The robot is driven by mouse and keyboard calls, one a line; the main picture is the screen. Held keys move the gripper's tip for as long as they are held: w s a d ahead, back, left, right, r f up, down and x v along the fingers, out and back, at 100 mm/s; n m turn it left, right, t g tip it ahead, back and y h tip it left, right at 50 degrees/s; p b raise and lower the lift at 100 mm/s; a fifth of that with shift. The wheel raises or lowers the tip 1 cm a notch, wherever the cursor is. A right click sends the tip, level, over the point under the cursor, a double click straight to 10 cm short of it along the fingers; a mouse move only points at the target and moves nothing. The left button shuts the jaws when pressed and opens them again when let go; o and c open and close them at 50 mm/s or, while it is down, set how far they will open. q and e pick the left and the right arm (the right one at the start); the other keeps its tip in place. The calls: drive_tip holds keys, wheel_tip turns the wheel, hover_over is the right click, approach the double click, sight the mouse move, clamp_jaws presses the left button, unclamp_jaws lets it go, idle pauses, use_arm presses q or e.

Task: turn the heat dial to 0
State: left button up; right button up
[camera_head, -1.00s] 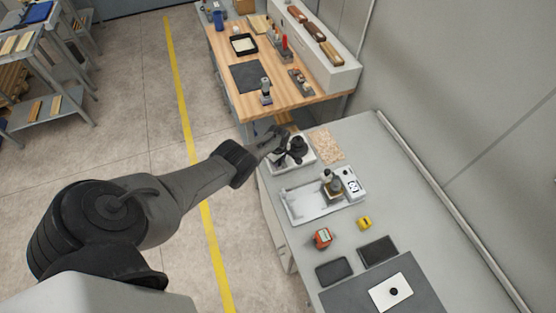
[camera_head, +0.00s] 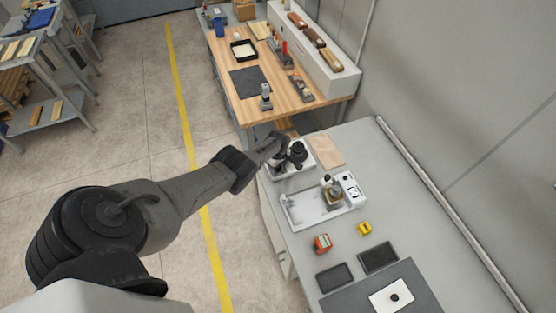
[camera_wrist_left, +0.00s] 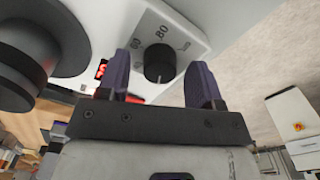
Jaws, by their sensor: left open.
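The heat dial (camera_wrist_left: 159,63) is a round black knob on a white panel with printed numbers, 60 and 80 legible, in the left wrist view. My left gripper (camera_wrist_left: 161,78) is open, with one purple-grey finger on each side of the dial. I cannot tell whether either finger touches it. In the head view my left gripper (camera_head: 277,146) is at the white unit with black parts (camera_head: 291,166) at the bench's far left end; the dial cannot be made out there. My right gripper is not in view.
Large black round parts (camera_wrist_left: 30,50) and a red lit display (camera_wrist_left: 102,69) are close left of the gripper. On the grey bench (camera_head: 400,215) stand a white tray (camera_head: 305,211), an orange box (camera_head: 322,243) and a yellow item (camera_head: 364,229). A wooden workbench (camera_head: 290,97) stands beyond.

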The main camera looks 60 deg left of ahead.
use_arm(q)
wheel_tip(320, 180, up, 6)
drive_tip(key=p, duration=0.5)
drive_tip(key=shift+r, duration=0.2)
drive_tip(key=shift+w+f+b, duration=0.1)
drive_tip(key=shift+f+b, duration=0.05)
drive_tip(key=shift+b, duration=0.15)
drive_tip(key=shift+r, duration=0.65)
wheel_tip(320, 180, up, 6)
drive_tip(key=shift+r, duration=0.1)
